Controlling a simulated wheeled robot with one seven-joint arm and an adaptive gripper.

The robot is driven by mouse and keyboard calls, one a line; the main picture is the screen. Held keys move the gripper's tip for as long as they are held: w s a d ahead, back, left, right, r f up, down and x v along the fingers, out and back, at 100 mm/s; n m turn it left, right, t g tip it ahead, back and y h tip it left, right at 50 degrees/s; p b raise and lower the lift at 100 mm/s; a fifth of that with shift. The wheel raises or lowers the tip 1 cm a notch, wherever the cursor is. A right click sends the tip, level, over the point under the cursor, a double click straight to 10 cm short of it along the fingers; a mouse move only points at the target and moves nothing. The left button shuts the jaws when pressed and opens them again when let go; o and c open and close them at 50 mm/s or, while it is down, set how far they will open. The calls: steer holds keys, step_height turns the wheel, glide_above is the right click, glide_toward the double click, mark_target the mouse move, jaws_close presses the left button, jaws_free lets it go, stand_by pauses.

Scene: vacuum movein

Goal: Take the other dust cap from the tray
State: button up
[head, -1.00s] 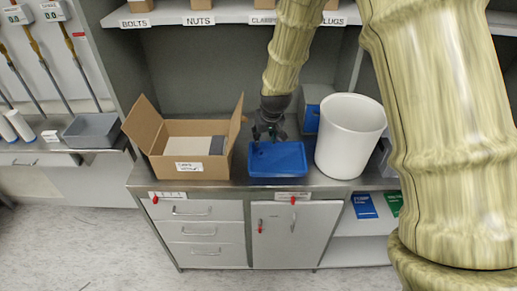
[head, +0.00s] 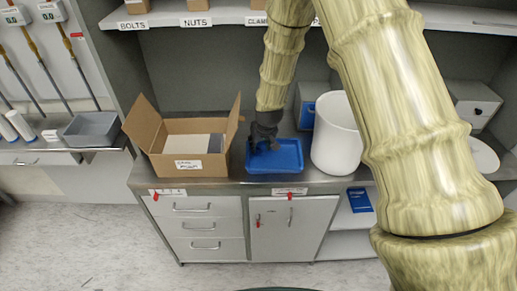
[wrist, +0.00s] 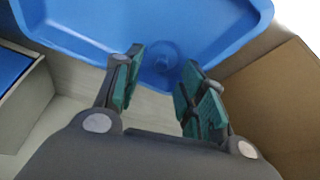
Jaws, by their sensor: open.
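The blue tray (head: 287,164) stands on the metal counter, between the cardboard box and the white bin. It fills the top of the wrist view (wrist: 90,20). One small round blue dust cap (wrist: 164,60) shows inside the tray, almost the same colour as the tray floor. My gripper (wrist: 160,74) has its green-padded fingers apart, with the cap showing in the gap and slightly beyond the tips. In the head view my gripper (head: 262,143) is low over the tray's left back part and hides what lies under it. I cannot tell whether the fingers touch the cap.
An open cardboard box (head: 185,150) stands close on the tray's left, its right flap upright near my gripper. A tall white bin (head: 335,140) stands close on the right. A grey tray (head: 91,130) is on the far-left bench. The shelf (head: 215,17) hangs above.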

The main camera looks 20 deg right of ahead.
mark_target(259, 148)
steer(key=shift+p+x, duration=0.6)
steer(key=shift+x, duration=0.95)
steer(key=shift+s, duration=0.1)
steer(key=c, duration=0.5)
steer(key=shift+c, duration=0.4)
